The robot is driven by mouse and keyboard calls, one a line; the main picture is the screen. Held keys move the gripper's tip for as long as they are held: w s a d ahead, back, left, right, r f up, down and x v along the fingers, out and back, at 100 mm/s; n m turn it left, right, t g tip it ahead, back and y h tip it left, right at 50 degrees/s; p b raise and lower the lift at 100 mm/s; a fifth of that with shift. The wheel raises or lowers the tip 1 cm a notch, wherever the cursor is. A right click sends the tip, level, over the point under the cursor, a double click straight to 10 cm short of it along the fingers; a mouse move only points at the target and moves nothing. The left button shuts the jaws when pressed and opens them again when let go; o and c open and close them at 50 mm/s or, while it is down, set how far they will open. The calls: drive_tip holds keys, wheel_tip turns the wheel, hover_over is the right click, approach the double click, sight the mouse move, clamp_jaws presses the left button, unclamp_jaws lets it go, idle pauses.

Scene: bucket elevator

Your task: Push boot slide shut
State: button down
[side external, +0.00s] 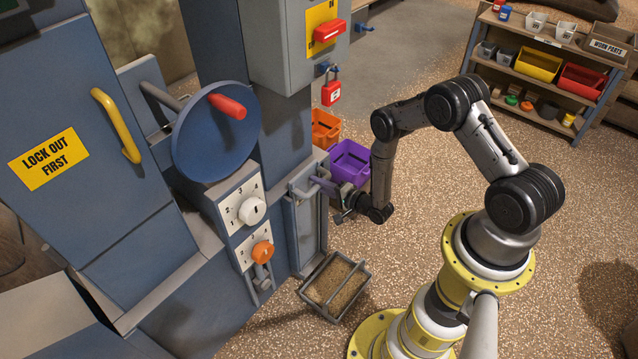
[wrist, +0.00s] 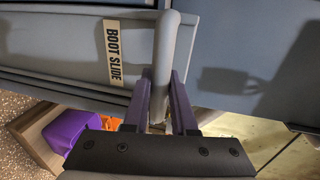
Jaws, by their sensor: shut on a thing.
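The boot slide (wrist: 60,38) is a grey plate with a cream "BOOT SLIDE" label (wrist: 115,52) in the wrist view. Its grey bar handle (wrist: 163,50) stands out from the plate. My gripper (wrist: 163,85) has its two purple fingers closed on either side of the handle. In the side external view my gripper (side external: 318,184) is at the grey slide frame (side external: 322,225) on the elevator's right side. The fingers and wrist partly cover the handle there. I cannot tell how far the slide stands open.
A tray of grain (side external: 308,303) sits on the floor below the frame. Purple (side external: 350,150) and orange (side external: 325,122) bins stand behind my gripper. A red padlock (side external: 331,92) hangs above. The blue handwheel (side external: 195,145) is left; open floor lies right.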

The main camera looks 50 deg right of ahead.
drive_tip(key=c, duration=0.7)
unclamp_jaws()
drive_tip(key=shift+f, duration=0.2)
drive_tip(key=shift+c, duration=0.2)
drive_tip(key=shift+s, duration=0.1)
drive_tip(key=s+r, duration=0.3)
drive_tip(key=s, duration=1)
drive_tip(key=shift+s, duration=0.2)
